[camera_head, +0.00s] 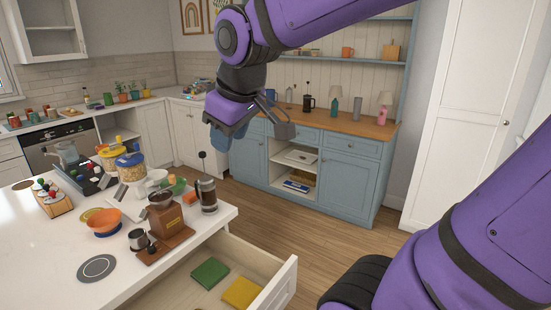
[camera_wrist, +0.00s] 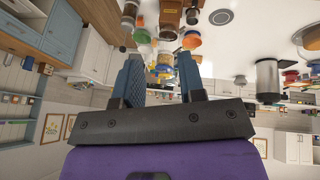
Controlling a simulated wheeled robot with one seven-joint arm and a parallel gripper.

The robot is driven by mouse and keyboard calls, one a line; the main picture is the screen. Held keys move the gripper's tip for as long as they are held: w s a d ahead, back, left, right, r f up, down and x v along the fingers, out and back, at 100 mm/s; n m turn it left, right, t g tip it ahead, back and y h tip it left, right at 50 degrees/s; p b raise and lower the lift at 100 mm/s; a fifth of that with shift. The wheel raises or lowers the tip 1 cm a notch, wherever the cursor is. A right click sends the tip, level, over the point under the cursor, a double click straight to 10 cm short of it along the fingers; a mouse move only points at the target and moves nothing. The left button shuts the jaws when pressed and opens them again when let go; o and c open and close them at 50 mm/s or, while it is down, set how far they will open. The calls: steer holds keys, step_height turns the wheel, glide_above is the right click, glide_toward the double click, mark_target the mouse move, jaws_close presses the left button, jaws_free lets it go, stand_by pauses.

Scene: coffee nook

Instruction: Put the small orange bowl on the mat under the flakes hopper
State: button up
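The small orange bowl (camera_head: 104,219) stands on the white counter at the left, with a blue band at its lower part. It also shows in the wrist view (camera_wrist: 191,40). Two hoppers with clear bodies, one with a yellow lid (camera_head: 110,148) and one with a blue lid (camera_head: 130,159), stand behind the bowl. I cannot tell which holds flakes, and the mat under them is not clearly visible. My gripper (camera_wrist: 160,62) has its fingers apart with nothing held between them. It is raised in the air, to the right of and well away from the bowl.
A wooden coffee grinder (camera_head: 167,218) and a French press (camera_head: 207,195) stand right of the bowl. A dark round mat (camera_head: 97,267) lies bare in front. An open drawer (camera_head: 276,290) holds green and yellow items. Floor beyond the counter is clear.

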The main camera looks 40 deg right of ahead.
steer(key=s+d+f+m, duration=0.1)
steer(key=s+m, duration=0.3)
steer(key=s, duration=0.6)
steer(key=shift+s+d+f, duration=0.3)
steer(key=shift+f, duration=0.15)
steer(key=shift+c, duration=0.2)
